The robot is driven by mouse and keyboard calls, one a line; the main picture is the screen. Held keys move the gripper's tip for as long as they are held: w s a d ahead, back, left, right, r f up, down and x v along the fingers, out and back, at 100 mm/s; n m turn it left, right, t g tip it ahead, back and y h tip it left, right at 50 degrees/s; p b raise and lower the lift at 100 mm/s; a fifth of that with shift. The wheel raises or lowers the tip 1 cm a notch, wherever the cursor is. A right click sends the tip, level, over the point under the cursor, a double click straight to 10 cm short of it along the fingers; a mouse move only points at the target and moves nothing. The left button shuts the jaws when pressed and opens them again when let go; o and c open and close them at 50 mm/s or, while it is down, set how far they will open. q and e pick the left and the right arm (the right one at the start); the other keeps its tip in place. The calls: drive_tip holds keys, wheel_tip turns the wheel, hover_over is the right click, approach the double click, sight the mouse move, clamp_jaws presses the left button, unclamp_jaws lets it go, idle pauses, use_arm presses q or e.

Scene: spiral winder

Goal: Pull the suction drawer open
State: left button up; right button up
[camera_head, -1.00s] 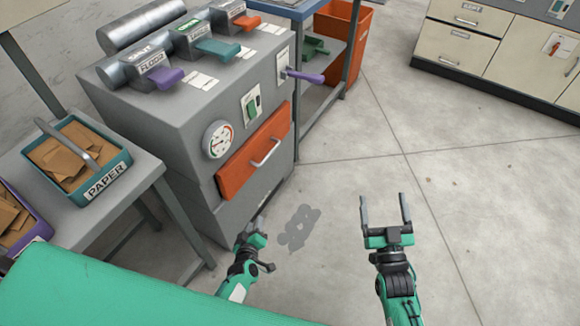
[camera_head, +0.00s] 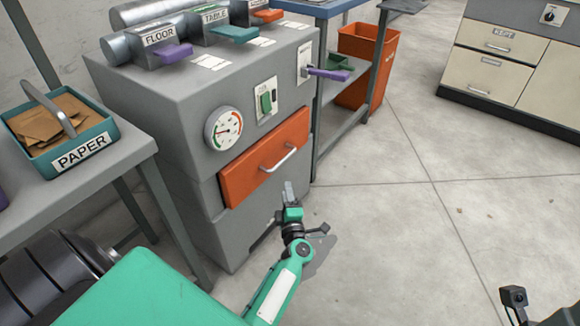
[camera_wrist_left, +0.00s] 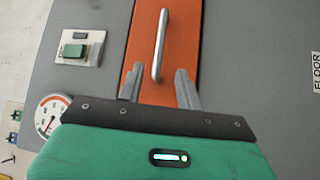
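The suction drawer has an orange front (camera_head: 240,178) with a pale bar handle (camera_head: 278,158), set in the grey machine below a round gauge. It looks closed. In the left wrist view the orange front (camera_wrist_left: 143,50) and handle (camera_wrist_left: 160,45) lie straight ahead. My left gripper (camera_head: 290,190) is just below and in front of the drawer in the head view. The left wrist view shows the left gripper (camera_wrist_left: 158,88) open, its fingers on either side of the handle's line, with nothing held. Whether they touch the handle is unclear.
The grey machine (camera_head: 150,105) carries purple, teal and orange levers on top, plus a purple side lever (camera_head: 328,74). A paper bin (camera_head: 85,150) stands on a table at left. An orange bin (camera_head: 360,45) is behind. The floor to the right is clear.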

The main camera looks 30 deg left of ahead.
sight(282, 160)
use_arm(q)
drive_tip(key=b+x, duration=0.3)
drive_tip(key=x, duration=1)
clamp_jaws()
